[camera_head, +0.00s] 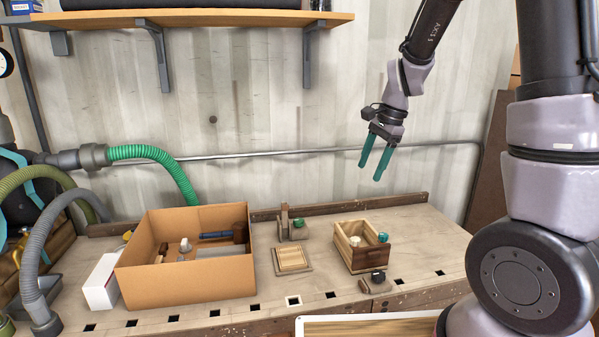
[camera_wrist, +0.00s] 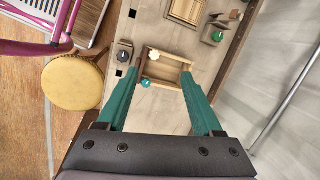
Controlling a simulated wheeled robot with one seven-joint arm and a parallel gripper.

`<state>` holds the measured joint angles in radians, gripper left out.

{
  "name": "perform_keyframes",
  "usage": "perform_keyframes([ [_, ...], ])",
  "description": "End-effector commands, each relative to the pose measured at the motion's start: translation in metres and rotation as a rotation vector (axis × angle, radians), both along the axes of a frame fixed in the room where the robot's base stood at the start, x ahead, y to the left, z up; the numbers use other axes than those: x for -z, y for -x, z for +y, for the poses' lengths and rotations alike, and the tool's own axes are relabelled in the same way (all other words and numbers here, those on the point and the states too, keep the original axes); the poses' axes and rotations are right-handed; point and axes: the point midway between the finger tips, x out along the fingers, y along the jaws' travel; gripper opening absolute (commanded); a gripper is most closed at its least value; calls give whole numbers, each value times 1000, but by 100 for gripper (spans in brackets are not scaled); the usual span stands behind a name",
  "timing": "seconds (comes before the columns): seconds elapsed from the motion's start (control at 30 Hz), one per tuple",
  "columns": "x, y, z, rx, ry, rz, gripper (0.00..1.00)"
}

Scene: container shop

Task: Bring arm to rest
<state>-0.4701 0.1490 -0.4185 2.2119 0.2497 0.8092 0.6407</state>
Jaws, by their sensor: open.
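My gripper (camera_head: 376,172) hangs in the air above the right part of the workbench, high over a small wooden box. Its two green fingers are apart, with nothing between them; they also show in the wrist view (camera_wrist: 160,100). My arm comes down from the upper right in the head view. The small wooden box (camera_head: 362,262) stands on the bench below, with a cream knob and a green knob at it. In the wrist view the box (camera_wrist: 165,70) appears beyond the fingertips, well below them.
A cardboard box (camera_head: 188,289) with tools inside stands at the bench's left. A wooden slatted tile (camera_head: 292,259) and a black knob (camera_head: 378,276) lie on the bench (camera_head: 425,238). A shelf (camera_head: 200,18) is above. A round stool (camera_wrist: 72,83) stands beside the bench.

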Motion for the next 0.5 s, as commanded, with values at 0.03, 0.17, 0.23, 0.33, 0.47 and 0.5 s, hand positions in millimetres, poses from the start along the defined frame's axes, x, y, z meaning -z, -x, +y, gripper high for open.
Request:
perform_keyframes([
  [0.03,-22,10,-5,-40,-20,-46,68],
  [0.17,-67,38,-15,-168,-28,-161,68],
  [0.23,-89,55,-20,-236,-18,-228,68],
  [0.33,-116,82,-28,-332,16,-323,68],
  [0.47,-144,118,-37,-452,97,-443,68],
  [0.5,-150,129,-39,-486,127,-474,68],
])
